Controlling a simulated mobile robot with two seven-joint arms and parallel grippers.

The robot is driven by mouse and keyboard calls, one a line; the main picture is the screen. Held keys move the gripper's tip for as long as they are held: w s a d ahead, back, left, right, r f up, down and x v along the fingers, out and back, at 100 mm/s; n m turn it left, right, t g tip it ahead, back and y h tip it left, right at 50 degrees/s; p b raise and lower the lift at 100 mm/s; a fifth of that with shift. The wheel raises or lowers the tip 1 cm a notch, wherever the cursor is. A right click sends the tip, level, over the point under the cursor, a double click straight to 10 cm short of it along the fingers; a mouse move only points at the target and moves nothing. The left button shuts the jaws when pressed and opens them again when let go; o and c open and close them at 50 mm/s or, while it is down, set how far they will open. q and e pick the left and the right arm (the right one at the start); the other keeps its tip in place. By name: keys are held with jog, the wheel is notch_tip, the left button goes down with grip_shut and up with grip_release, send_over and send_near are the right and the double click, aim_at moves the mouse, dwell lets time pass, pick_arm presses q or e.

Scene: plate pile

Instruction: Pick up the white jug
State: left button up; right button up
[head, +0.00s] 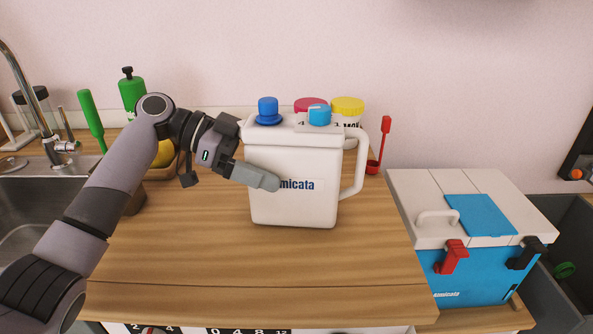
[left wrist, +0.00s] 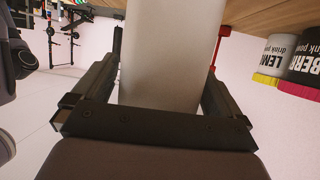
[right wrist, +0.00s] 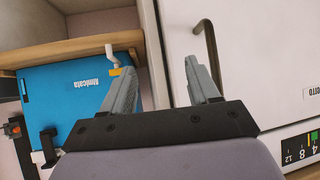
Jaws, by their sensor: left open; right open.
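The white jug (head: 297,203) stands upright on the wooden counter in the head view. In the left wrist view the jug's pale side (left wrist: 160,60) fills the space between the two fingers, with a visible gap on the right. My right gripper (right wrist: 159,70) is open and empty, low in front of a white cabinet front, away from the jug.
Red-lidded and yellow-lidded tubs (head: 347,108) and a red scoop (head: 379,150) stand behind the jug. A blue-and-white cooler box (head: 470,265) sits to the right. A sink (head: 20,210) and green bottle (head: 131,92) are at left. The counter's front is clear.

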pick_arm(q)
jog(key=shift+d+f, duration=0.15)
jog(key=shift+d, duration=0.25)
jog(key=c, duration=1.2)
jog(key=shift+c, duration=0.6)
jog(key=shift+r, duration=0.25)
notch_tip(320, 180, up, 20)
jog(key=shift+f+p, duration=0.1)
jog(key=shift+p, duration=0.3)
